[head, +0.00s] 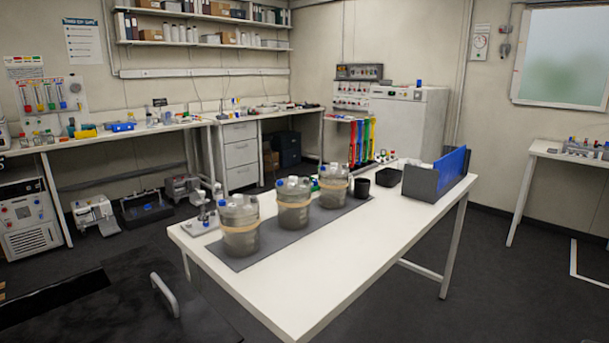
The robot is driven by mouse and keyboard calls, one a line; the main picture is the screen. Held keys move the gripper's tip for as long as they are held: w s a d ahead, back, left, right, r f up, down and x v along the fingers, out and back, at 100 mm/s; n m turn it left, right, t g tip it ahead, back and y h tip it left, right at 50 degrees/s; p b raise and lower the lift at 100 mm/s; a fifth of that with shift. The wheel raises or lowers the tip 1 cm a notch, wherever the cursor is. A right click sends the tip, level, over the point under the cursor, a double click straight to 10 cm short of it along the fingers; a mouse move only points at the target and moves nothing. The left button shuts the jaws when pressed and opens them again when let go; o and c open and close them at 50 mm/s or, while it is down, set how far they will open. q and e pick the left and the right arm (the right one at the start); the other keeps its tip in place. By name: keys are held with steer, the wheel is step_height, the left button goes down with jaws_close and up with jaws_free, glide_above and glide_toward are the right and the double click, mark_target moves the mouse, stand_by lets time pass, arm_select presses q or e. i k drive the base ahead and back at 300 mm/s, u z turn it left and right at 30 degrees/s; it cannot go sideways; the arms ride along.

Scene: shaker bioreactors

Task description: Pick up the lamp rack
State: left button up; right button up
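No object in the head view is plainly marked as the lamp rack. A grey open-topped holder (421,185) with an upright blue panel (452,167) stands at the far right end of the white table (345,260) and could be it; I cannot tell for sure. A stand with red, yellow, green and blue upright strips (362,140) at the back wall is another possible match. Neither of my grippers is in view, and nothing is seen touching these objects.
Three jar-like vessels with tan bands, the nearest (239,242), stand on a dark mat (222,256). A black cup (361,188) and dark tray (388,177) are near the holder. The table's near right part is clear. Open floor (530,285) lies to the right.

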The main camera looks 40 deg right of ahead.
mark_target(358, 168)
steer(key=z, duration=0.55)
steer(key=k, duration=0.65)
steer(key=z, duration=1.25)
steer(key=i, duration=0.55)
steer(key=z, duration=0.8)
steer(key=i, duration=0.8)
steer(key=u, duration=0.8)
steer(key=i, duration=0.5)
steer(key=z, duration=0.95)
steer(key=i, duration=3.75)
